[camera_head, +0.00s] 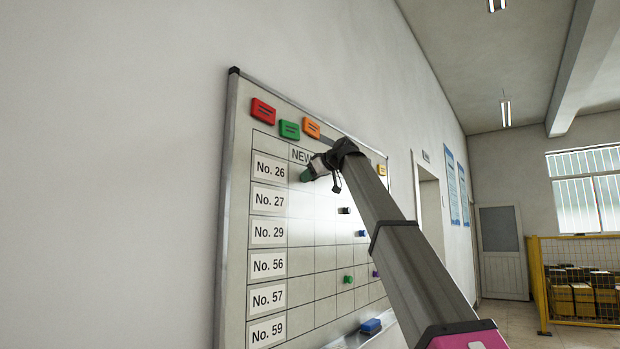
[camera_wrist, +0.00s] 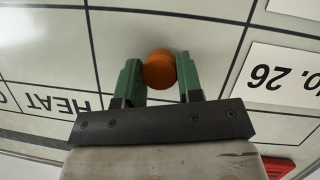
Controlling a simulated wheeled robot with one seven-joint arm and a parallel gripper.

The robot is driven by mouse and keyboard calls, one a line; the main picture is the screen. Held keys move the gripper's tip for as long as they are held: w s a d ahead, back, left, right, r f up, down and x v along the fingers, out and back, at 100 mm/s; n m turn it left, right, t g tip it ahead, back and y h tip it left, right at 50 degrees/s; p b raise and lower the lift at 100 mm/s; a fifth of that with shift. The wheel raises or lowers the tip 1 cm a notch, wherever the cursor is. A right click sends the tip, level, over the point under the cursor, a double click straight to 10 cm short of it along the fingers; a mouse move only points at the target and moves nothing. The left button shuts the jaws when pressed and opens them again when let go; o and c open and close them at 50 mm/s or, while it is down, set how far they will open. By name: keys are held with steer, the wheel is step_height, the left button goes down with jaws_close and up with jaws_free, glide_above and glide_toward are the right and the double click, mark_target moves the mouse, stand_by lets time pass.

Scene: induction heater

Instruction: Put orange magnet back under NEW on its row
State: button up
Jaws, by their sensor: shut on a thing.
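The whiteboard (camera_head: 236,200) has a grid with a NEW heading (camera_head: 299,155) and row labels down its left side. My gripper (camera_wrist: 160,80) has green fingers shut on the round orange magnet (camera_wrist: 159,69). In the wrist view, which is upside down, the magnet is over the cell beside the No. 26 label (camera_wrist: 277,75), one column from the HEAT heading (camera_wrist: 58,103). In the head view my gripper (camera_head: 309,174) is at the No. 26 row (camera_head: 269,168) below NEW, and it hides the magnet. I cannot tell whether the magnet touches the board.
Red (camera_head: 263,111), green (camera_head: 289,129) and orange (camera_head: 312,127) label blocks sit along the board's top. Black (camera_head: 344,211), blue (camera_head: 361,233) and green (camera_head: 348,279) magnets are on lower rows to the right. A blue eraser (camera_head: 371,326) lies on the bottom ledge.

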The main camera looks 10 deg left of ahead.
steer(key=shift+w+a, duration=0.1)
steer(key=shift+a, duration=0.05)
steer(key=o, duration=1)
